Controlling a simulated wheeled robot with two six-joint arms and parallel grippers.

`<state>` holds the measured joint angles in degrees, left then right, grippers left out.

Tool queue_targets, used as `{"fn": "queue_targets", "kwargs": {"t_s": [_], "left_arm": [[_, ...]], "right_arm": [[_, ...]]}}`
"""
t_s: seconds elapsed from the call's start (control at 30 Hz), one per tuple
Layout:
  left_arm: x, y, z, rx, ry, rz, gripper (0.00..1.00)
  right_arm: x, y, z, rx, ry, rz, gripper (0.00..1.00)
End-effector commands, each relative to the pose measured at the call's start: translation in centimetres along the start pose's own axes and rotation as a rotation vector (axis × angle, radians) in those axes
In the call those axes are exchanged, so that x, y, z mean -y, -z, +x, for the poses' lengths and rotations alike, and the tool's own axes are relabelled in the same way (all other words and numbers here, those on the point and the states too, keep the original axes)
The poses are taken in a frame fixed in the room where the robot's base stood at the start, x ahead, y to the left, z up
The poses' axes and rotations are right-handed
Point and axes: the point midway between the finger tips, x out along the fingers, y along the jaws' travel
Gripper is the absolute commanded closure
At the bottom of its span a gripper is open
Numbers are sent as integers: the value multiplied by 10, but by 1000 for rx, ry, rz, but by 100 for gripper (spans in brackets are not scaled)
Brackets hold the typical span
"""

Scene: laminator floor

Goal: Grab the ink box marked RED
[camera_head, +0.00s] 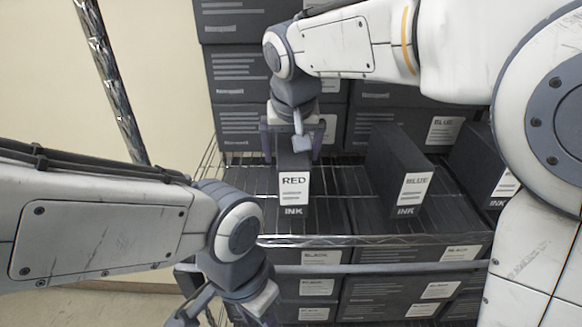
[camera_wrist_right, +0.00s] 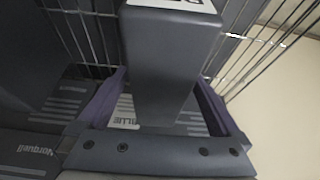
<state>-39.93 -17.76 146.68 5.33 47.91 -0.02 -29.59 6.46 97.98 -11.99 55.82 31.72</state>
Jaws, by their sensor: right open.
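The dark ink box marked RED (camera_head: 293,208) stands upright on the wire shelf, its white label facing me. My right gripper (camera_head: 291,143) reaches down over its back part, with one finger on each side of the box. In the right wrist view the same box (camera_wrist_right: 168,62) stands between the two open fingers (camera_wrist_right: 160,100), with a gap visible on at least one side. My left gripper (camera_head: 222,308) is low at the front, partly cut off by the bottom edge, and appears empty; its finger spacing is unclear.
A box marked BLUE (camera_head: 408,185) stands to the right of the red one, with another dark box (camera_head: 490,175) beyond it. Dark cartons stack behind and under the wire shelf (camera_head: 345,190). A metal rail (camera_head: 330,240) runs along the shelf front, and a post (camera_head: 112,85) rises at left.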

Motion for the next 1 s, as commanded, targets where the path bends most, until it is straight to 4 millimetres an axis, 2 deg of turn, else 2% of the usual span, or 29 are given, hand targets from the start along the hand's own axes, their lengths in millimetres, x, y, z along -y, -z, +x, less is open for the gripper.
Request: {"fn": "queue_targets", "kwargs": {"t_s": [0.13,0.27,0.3,0.4,0.77,1.0], "left_arm": [[0,0,0,0,0,0,53],[0,0,0,0,0,0,53],[0,0,0,0,0,0,53],[0,0,0,0,0,0,53],[0,0,-2,0,0,0,53],[-2,1,-20,0,0,0,53]], "right_arm": [[0,0,0,0,0,0,0],[0,0,0,0,0,0,50],[0,0,0,0,0,0,65],[0,0,0,0,0,0,100],[0,2,-4,-3,1,1,100],[-1,9,-24,-3,0,3,100]]}}
